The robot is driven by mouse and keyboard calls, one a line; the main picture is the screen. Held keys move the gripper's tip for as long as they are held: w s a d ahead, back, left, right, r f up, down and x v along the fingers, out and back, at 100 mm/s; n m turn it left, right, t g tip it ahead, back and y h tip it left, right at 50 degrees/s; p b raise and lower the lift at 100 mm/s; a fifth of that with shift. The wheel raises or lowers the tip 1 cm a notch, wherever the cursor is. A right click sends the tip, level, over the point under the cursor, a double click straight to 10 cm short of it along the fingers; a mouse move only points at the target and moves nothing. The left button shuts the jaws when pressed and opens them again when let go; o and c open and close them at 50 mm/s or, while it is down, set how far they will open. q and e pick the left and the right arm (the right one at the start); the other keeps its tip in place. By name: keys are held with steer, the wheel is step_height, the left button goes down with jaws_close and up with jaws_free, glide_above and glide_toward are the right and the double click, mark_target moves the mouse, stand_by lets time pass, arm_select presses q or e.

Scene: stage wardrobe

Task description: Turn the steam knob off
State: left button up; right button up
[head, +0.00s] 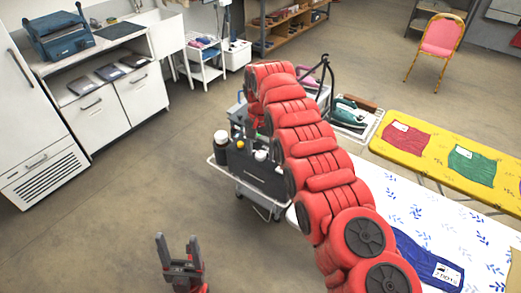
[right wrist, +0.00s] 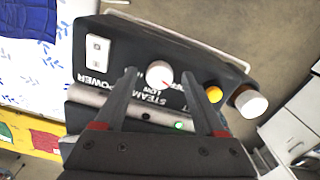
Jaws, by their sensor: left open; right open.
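The white steam knob (right wrist: 158,73) with a red pointer mark sits on the black control panel (right wrist: 110,62) in the right wrist view. The panel lettering, including STEAM, LOW and POWER, appears upside down there. My right gripper (right wrist: 159,80) is open, its two dark fingers on either side of the knob with visible gaps. In the head view my red right arm reaches over the black steam unit (head: 262,176) and hides my right gripper. My left gripper (head: 178,262) is open and empty above the floor, at the lower left.
A white power switch (right wrist: 97,50), a yellow button (right wrist: 214,94), a white-capped bottle (right wrist: 250,102) and a lit green lamp (right wrist: 180,125) are near the knob. A patterned white table (head: 400,205) and yellow bench (head: 395,152) stand right. Floor at left is clear.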

mark_target(261, 154)
step_height(261, 154, up, 17)
steer(key=p, duration=1.6)
steer(key=shift+r, duration=0.2)
